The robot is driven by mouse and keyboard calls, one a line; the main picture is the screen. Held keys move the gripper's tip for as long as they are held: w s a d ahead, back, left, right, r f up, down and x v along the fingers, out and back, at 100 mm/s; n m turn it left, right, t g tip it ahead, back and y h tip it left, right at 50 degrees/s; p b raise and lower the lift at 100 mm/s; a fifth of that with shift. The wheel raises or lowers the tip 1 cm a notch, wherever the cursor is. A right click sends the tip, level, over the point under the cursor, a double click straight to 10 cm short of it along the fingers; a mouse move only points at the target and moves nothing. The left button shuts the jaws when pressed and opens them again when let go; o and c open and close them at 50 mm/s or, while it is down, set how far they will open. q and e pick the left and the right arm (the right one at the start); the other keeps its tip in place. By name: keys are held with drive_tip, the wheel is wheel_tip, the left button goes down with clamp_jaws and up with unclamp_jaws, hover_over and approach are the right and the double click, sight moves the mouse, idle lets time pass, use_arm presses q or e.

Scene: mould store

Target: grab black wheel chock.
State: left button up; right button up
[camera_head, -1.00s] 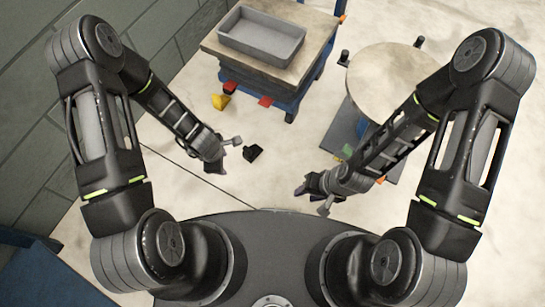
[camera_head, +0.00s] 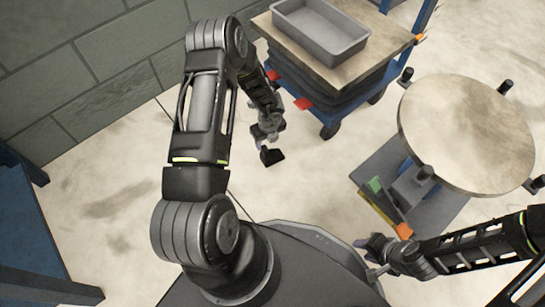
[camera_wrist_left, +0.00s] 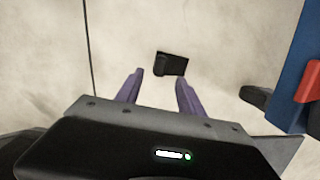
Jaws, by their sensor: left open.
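The black wheel chock (camera_head: 272,156) lies on the pale floor, just beyond the end of my left arm in the head view. In the left wrist view the chock (camera_wrist_left: 172,64) sits ahead of the fingertips, slightly right of the middle between them. My left gripper (camera_wrist_left: 160,82) is open, with its two purple fingers apart and nothing between them. In the head view the left gripper (camera_head: 264,136) is above and close to the chock, its fingers hard to make out. My right gripper (camera_head: 365,243) is at the lower right, far from the chock; its jaw opening is unclear.
A blue wheeled cart (camera_head: 335,118) with a grey tray (camera_head: 320,50) on top stands beyond the chock. Red blocks (camera_head: 303,104) are at its near side. A round-topped stand (camera_head: 465,130) is at right. A blue frame (camera_head: 30,225) is at left. Floor around the chock is clear.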

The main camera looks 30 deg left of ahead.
sight(265, 148)
use_arm(q)
drive_tip(key=shift+w+a+f+b, duration=0.15)
drive_tip(key=shift+f+b, duration=0.4)
drive_tip(key=shift+f, duration=0.75)
drive_tip(key=f+b, duration=0.2)
drive_tip(key=f, duration=0.1)
drive_tip(key=f+b, duration=0.1)
drive_tip(key=shift+w+a+f, duration=0.15)
drive_tip(key=shift+a+f, duration=0.05)
drive_tip(key=shift+a, duration=0.15)
drive_tip(key=shift+w+a+f, duration=0.1)
drive_tip(key=shift+f, duration=0.3)
drive_tip(key=shift+r, duration=0.1)
clamp_jaws()
idle(0.4)
